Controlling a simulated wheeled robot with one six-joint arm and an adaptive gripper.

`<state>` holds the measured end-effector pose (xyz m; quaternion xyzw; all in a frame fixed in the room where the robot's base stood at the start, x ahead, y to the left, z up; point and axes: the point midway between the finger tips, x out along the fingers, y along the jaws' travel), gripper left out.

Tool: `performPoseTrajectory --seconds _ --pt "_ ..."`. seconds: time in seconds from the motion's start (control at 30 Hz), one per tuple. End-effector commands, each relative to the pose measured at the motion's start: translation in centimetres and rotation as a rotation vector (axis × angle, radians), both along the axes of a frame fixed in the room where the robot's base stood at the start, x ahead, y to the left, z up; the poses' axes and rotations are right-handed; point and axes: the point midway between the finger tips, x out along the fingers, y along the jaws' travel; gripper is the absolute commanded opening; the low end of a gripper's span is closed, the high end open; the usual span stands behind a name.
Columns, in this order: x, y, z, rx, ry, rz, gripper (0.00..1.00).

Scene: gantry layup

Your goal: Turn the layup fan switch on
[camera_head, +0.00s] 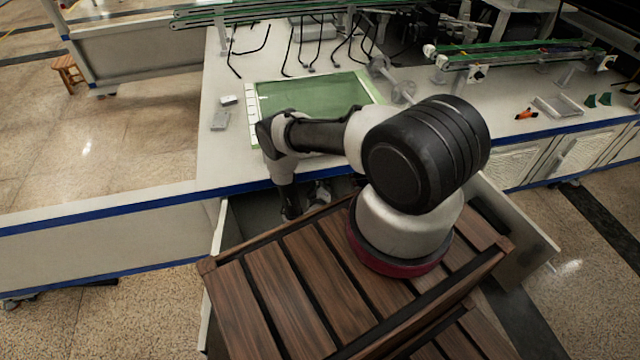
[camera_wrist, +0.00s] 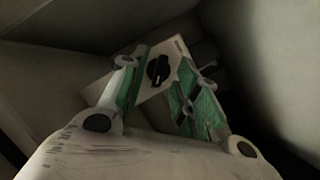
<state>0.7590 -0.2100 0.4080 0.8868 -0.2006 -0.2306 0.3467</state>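The fan switch shows in the wrist view as a black rotary knob (camera_wrist: 158,70) on a pale plate (camera_wrist: 178,48). The plate looks tilted in the picture and stands inside a dim grey compartment. My gripper (camera_wrist: 157,76) is open, with a green-padded finger on each side of the knob. A gap shows between the knob and each finger, and I see no contact. How far the fingertips are from the plate is hard to tell. In the head view my arm reaches down into an open drawer space below the bench edge, where my gripper (camera_head: 312,195) is partly hidden.
The white bench (camera_head: 235,170) with a blue edge carries a green cutting mat (camera_head: 310,95), a small grey block (camera_head: 220,120) and black bent rods. Grey walls enclose my gripper in the wrist view.

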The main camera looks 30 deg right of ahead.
Motion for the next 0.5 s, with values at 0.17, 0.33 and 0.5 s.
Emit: performPoseTrajectory --seconds 0.17,0.33,0.5 --pt "1.12 -0.76 -0.36 -0.001 -0.001 -0.001 0.31" --pt "1.25 -0.8 -0.42 0.0 0.001 0.001 0.31" --pt "1.23 -0.79 -0.42 0.001 0.001 0.001 0.17"
